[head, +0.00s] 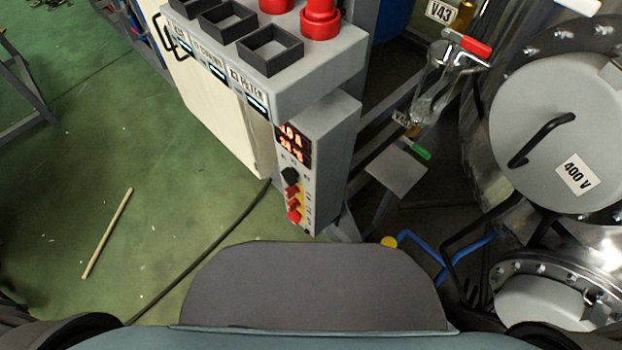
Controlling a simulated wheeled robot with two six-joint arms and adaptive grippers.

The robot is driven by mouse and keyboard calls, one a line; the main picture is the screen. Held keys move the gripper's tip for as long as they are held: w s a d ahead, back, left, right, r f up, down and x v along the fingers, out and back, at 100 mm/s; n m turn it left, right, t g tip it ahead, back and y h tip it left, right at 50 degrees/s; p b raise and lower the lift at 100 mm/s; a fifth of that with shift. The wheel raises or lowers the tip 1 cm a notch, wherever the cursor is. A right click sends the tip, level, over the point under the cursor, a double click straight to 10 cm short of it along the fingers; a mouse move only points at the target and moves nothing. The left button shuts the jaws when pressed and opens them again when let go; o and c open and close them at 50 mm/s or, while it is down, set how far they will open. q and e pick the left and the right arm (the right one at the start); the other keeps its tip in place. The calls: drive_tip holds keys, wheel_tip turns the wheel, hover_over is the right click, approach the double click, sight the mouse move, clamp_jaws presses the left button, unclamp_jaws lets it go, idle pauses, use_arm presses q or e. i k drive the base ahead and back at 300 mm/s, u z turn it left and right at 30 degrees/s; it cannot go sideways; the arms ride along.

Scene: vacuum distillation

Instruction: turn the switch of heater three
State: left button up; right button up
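A grey control panel (312,72) stands at the top middle, seen from above. Its sloping face carries several white labels and small lit displays; the label text is too small to read surely, so I cannot tell which part belongs to heater three. A narrower grey box (334,150) below it has a red-digit display (292,143). Under that display are a black knob (290,175) and red knobs (294,215) on a yellow plate. I cannot make out the knobs' settings. Neither of my grippers is in view.
Square black open frames (270,50) and red buttons (320,20) top the panel. A round metal vessel (560,120) marked 400 V stands right, with glassware and valves beside it. A dark cable (200,250) and a thin stick (107,233) lie on the clear green floor.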

sight(294, 216)
drive_tip(key=z, duration=2.25)
drive_tip(key=k, duration=0.6)
drive_tip(key=u, duration=1.5)
